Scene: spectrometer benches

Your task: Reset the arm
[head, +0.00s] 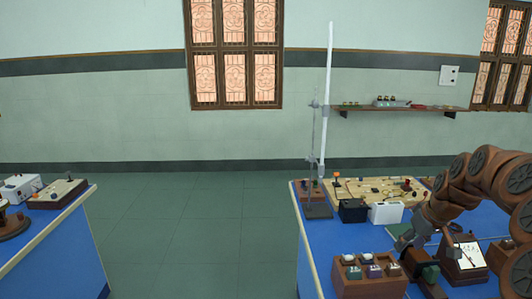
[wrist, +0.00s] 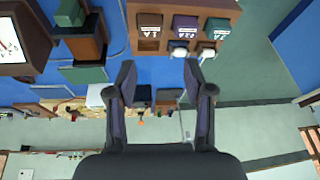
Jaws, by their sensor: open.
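My arm reaches in from the right edge of the head view, bent over the blue-topped bench (head: 325,262). My gripper (head: 405,241) is low over the bench, behind the wooden box. In the wrist view my gripper (wrist: 160,75) shows two dark fingers spread apart with nothing between them. That view appears upside down. The wooden box (head: 370,289) with several labelled blocks stands at the bench's front; it also shows in the wrist view (wrist: 178,12), beyond the fingertips.
Near the gripper are a black box (head: 353,210), a white box (head: 386,213), a meter (head: 466,254) and a dark green block (head: 431,273). A tall stand with a white tube (head: 327,100) rises at the bench's back left. Open floor (head: 200,225) separates another bench (head: 60,240) at left.

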